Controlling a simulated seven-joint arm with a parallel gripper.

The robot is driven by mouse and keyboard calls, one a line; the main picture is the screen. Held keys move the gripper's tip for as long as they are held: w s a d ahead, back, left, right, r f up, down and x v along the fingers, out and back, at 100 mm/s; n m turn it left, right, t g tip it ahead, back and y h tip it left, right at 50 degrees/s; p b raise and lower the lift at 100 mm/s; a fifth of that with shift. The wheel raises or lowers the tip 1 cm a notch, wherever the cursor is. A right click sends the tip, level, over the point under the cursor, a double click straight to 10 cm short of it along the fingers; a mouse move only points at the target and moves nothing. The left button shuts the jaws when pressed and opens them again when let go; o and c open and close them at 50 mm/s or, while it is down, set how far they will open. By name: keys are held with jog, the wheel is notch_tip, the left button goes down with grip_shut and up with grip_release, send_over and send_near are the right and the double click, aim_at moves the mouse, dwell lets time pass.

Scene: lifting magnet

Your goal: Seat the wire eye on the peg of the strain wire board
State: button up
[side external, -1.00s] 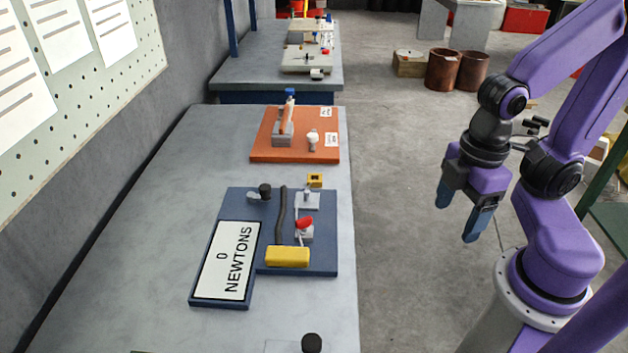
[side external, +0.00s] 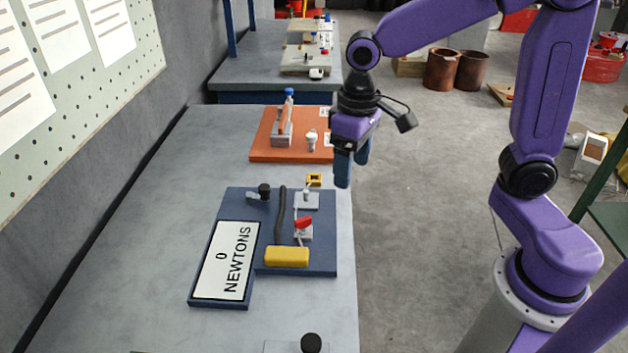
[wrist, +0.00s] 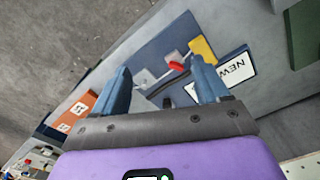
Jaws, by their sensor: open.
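The strain wire board (side external: 326,225) is dark blue and lies flat on the bench. It also shows between my fingers in the wrist view (wrist: 165,45). A small yellow square piece with a dark opening (side external: 314,180), perhaps the wire eye, sits at the board's far edge. It is not clear in the wrist view. Just nearer is a pale block with a small upright post (side external: 306,196), perhaps the peg. A thin wire runs near the red lever (side external: 303,222). My gripper (side external: 352,172) is open and empty, pointing down above the bench's right edge, right of the yellow piece.
A display reading 0 NEWTONS (side external: 224,262), a yellow block (side external: 287,256), a dark strip (side external: 280,215) and a black knob (side external: 264,190) are on the board. An orange board (side external: 262,150) with parts lies beyond. The bench's left side (side external: 130,250) is clear.

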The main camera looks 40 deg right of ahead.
jog(key=w+d+f+m, duration=0.1)
jog(key=w+d+m, duration=0.2)
jog(key=w+m, duration=0.7)
jog(key=m, duration=0.2)
send_over(314, 180)
jog(key=d, duration=0.1)
notch_tip(314, 180, down, 4)
jog(key=f, duration=1.6)
jog(key=shift+w+a, duration=0.1)
jog(key=shift+w, duration=0.3)
jog(key=c, duration=1.1)
jog(key=shift+c, duration=0.2)
